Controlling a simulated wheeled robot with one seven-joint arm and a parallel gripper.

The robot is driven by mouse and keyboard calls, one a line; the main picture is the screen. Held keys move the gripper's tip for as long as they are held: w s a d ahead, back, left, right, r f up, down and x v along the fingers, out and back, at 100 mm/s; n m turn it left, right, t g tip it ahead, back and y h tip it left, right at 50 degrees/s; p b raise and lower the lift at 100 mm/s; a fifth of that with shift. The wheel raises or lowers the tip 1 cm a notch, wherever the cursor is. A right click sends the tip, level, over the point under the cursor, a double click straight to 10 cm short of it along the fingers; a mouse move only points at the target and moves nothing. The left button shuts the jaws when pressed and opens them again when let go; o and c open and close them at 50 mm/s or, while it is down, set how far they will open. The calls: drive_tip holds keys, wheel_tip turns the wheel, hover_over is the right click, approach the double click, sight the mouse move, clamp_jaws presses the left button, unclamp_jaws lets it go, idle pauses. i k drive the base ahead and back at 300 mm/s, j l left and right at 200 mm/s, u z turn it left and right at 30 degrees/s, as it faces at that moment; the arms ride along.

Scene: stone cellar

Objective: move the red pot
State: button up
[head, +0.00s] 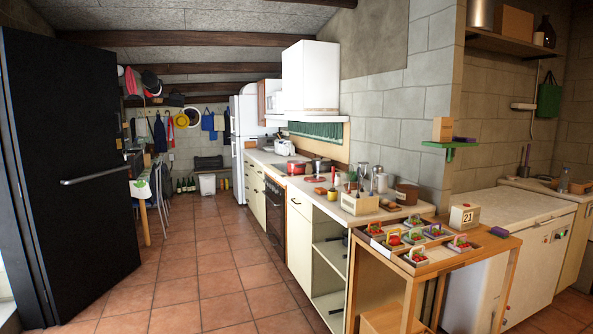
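A red pot (296,168) stands on the long kitchen counter, at the far part of the cooking area, small in the head view. Its finer details are too small to tell. A second, flat red item (315,179), perhaps a pan or lid, lies on the counter nearer to me. A grey pot (320,165) stands to the right of the red pot. My gripper is not in view.
A wooden table (480,258) with trays of small baskets stands at the front right. The counter (300,193) runs along the right wall. A black door (75,170) stands open at left. The tiled floor (205,275) between is clear.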

sight(295, 166)
drive_tip(key=i+j+u, duration=0.35)
drive_tip(key=i, duration=0.55)
drive_tip(key=i+u, duration=0.4)
drive_tip(key=i, duration=2.4)
drive_tip(key=i+z, duration=0.15)
drive_tip(key=i, duration=0.75)
drive_tip(key=i+j+z, duration=0.2)
drive_tip(key=i, duration=0.75)
drive_tip(key=l, duration=0.1)
